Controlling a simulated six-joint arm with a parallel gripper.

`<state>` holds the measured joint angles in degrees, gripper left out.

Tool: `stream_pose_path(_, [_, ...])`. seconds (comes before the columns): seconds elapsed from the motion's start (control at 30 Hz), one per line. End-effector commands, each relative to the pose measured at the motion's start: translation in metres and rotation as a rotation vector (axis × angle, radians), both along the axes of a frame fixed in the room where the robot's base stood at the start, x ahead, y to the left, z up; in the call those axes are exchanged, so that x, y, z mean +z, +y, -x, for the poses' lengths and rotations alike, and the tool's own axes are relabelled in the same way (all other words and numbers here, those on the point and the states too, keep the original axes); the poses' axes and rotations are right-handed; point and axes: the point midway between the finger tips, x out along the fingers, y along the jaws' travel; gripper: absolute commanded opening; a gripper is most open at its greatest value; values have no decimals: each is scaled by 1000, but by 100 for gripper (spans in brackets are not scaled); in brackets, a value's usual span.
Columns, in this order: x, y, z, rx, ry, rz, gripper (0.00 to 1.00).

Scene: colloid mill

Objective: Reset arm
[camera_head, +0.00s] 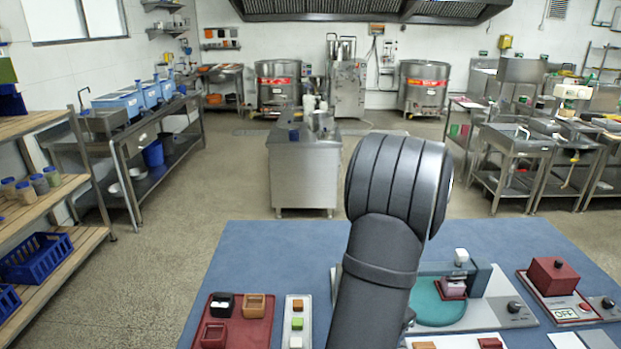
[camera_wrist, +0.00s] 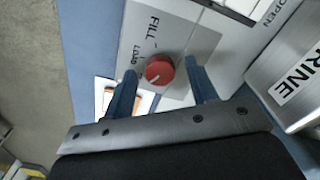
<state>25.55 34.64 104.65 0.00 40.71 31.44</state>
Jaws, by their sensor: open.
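My gripper (camera_wrist: 160,68) shows in the wrist view with its two blue fingers apart and nothing held between them. A red knob (camera_wrist: 159,70) on a grey panel (camera_wrist: 185,30) marked "FILL" and "LOAD" appears between the fingertips. I cannot tell whether the fingers touch it or how far above it they are. In the head view my dark grey arm rises over the blue table (camera_head: 245,245) and bends near the middle. My gripper is out of sight in that view.
The head view shows a red tray (camera_head: 258,333) with small containers, a teal round plate (camera_head: 437,308) on a pale station, and a red box unit (camera_head: 552,277) at right. In the wrist view, a metal block marked "RINE" (camera_wrist: 300,85) stands right of the gripper.

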Motion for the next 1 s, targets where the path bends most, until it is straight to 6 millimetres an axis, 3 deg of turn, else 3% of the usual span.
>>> stream_pose_path(0.27, [3,-1,0,-192,-2,2,52])
stream_pose_path(0.5, [24,0,0,-186,-1,2,52])
stream_pose_path(0.83, [27,0,0,-185,-1,1,52])
stream_pose_path(1.0, [27,0,0,-184,-1,1,84])
